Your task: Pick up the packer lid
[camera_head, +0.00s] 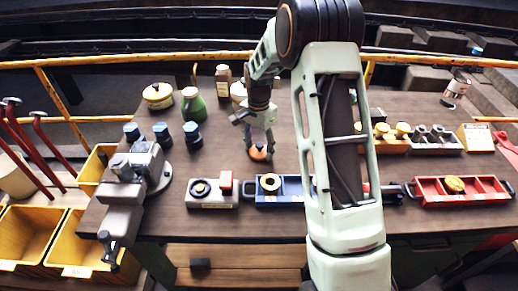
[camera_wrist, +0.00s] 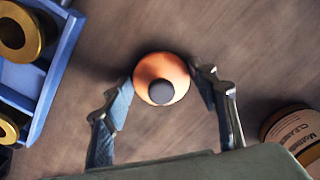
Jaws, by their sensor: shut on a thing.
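The packer lid (camera_wrist: 172,68) is a round orange piece with a dark knob in its middle. In the wrist view it sits between the fingertips of my gripper (camera_wrist: 165,84), which are closed on its sides. In the head view the lid (camera_head: 258,154) shows as a small orange disc under my gripper (camera_head: 261,143), at the middle of the brown table. I cannot tell whether the lid still touches the table top.
A blue tray (camera_head: 282,204) with brass rings stands at the table's front edge, and a red tray (camera_head: 463,203) to the right. A grey vise (camera_head: 130,172) is at the left. A green bottle (camera_head: 194,107) and several jars stand at the back. The table around the lid is clear.

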